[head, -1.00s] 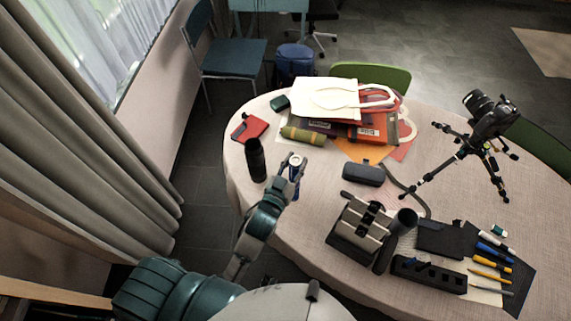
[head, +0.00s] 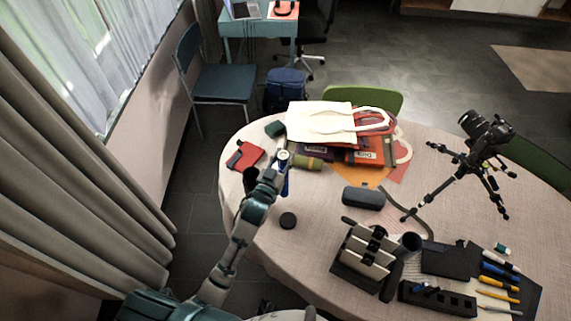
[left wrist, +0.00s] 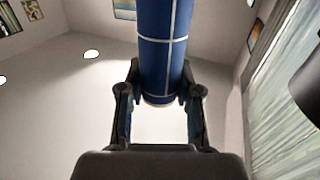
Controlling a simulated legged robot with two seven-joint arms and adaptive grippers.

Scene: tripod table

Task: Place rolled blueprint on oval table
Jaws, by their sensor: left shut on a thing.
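The rolled blueprint is a blue roll with white grid lines (left wrist: 166,40), large between the fingers in the left wrist view. In the head view only a short blue piece of it (head: 286,186) shows beside my gripper. My left gripper (head: 282,160) is shut on the blueprint, over the left part of the table; its fingers flank the roll in the left wrist view (left wrist: 160,95). The oval table (head: 315,220) has a pale cloth top. I cannot tell whether the roll touches it. My right gripper is not in view.
A dark cylinder (head: 250,176) stands partly hidden behind my left arm. A red item (head: 245,155), tote bag (head: 320,122), glasses case (head: 363,196) and black disc (head: 288,220) are nearby. A camera tripod (head: 460,175) stands right. Cloth between disc and case is clear.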

